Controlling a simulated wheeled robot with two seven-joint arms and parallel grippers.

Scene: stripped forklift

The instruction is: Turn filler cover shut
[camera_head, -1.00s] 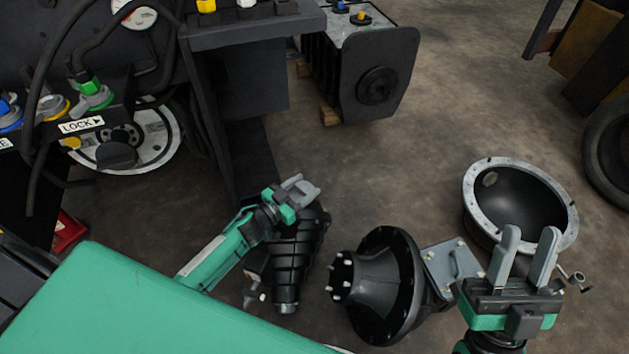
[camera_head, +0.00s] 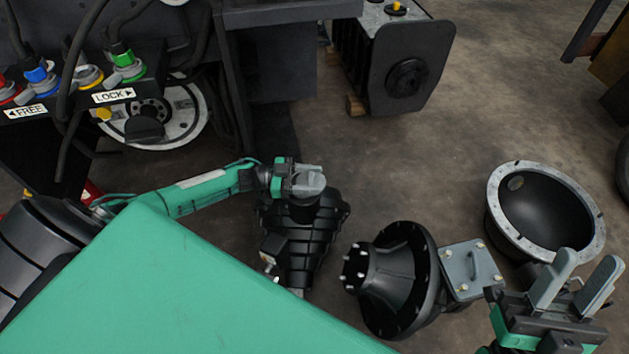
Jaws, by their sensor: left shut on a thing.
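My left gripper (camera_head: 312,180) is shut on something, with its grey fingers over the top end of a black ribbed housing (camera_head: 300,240). A dark round part shows just under the fingers. What lies between the fingers is hidden, and I cannot make out the filler cover for certain. My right gripper (camera_head: 589,260) is open and empty at the lower right, fingers pointing up, in front of a black bowl-shaped casing (camera_head: 540,215) with a grey rim.
A black flanged hub (camera_head: 395,280) with a grey plate lies between the grippers. At the upper left is a panel with coloured fittings and FREE and LOCK labels (camera_head: 113,96). A dark finned block (camera_head: 400,60) stands behind. Open floor (camera_head: 440,150) lies in the middle.

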